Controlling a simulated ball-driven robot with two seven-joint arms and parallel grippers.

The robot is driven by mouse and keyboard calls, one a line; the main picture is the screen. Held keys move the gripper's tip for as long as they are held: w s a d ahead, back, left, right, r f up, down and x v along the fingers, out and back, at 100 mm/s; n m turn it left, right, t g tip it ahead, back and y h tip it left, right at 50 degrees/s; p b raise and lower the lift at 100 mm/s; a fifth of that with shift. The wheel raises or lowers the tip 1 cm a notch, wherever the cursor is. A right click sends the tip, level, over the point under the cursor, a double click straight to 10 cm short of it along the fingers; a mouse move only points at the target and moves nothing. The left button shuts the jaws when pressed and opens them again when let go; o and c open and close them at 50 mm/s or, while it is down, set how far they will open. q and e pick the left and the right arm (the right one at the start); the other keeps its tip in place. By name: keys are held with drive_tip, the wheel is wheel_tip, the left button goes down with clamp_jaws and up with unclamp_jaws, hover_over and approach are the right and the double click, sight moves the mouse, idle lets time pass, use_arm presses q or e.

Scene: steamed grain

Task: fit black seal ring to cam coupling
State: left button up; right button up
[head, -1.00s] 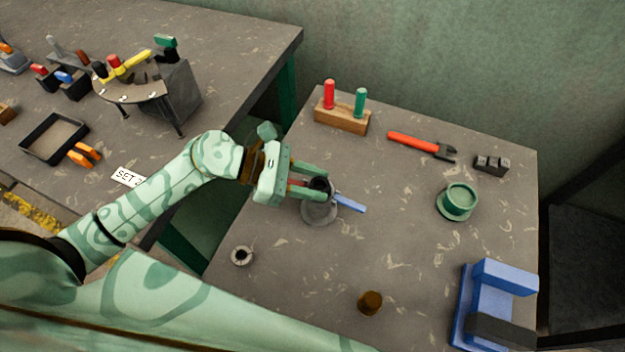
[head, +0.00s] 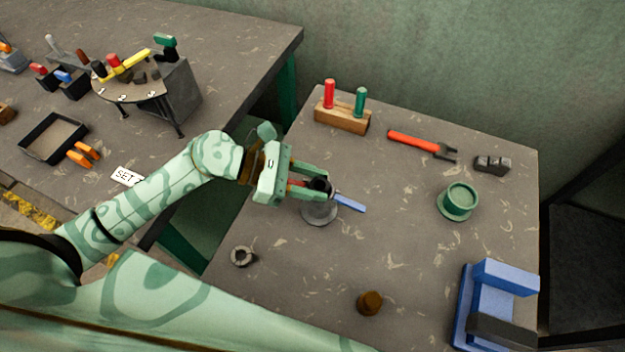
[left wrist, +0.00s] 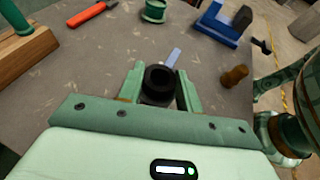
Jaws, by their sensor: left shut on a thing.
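The black seal ring (head: 321,185) is between the fingers of my left gripper (head: 319,180). In the left wrist view the ring (left wrist: 160,78) sits between the two green fingertips (left wrist: 160,82), with its dark opening facing the camera. The grey cam coupling (head: 319,214) stands upright on the table directly under the ring, with a blue lever (head: 350,203) out to the right and a red lever partly hidden by the gripper. The ring is at the coupling's top; I cannot tell whether it touches or is seated. My right gripper is not in view.
A green flanged cup (head: 459,200), red-handled tool (head: 415,142), wooden block with pegs (head: 342,120) and blue fixture (head: 490,280) stand around. A small grey ring (head: 242,257) and brown plug (head: 369,302) lie nearer. The table between them is clear.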

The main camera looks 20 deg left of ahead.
use_arm(q)
drive_tip(key=shift+f, duration=0.2)
idle(0.7)
drive_tip(key=shift+r, duration=0.3)
idle(0.3)
drive_tip(key=o, duration=1)
drive_tip(key=shift+o, duration=0.2)
drive_tip(key=p+v, duration=0.1)
drive_tip(key=v, duration=1.5)
drive_tip(key=shift+a, duration=0.15)
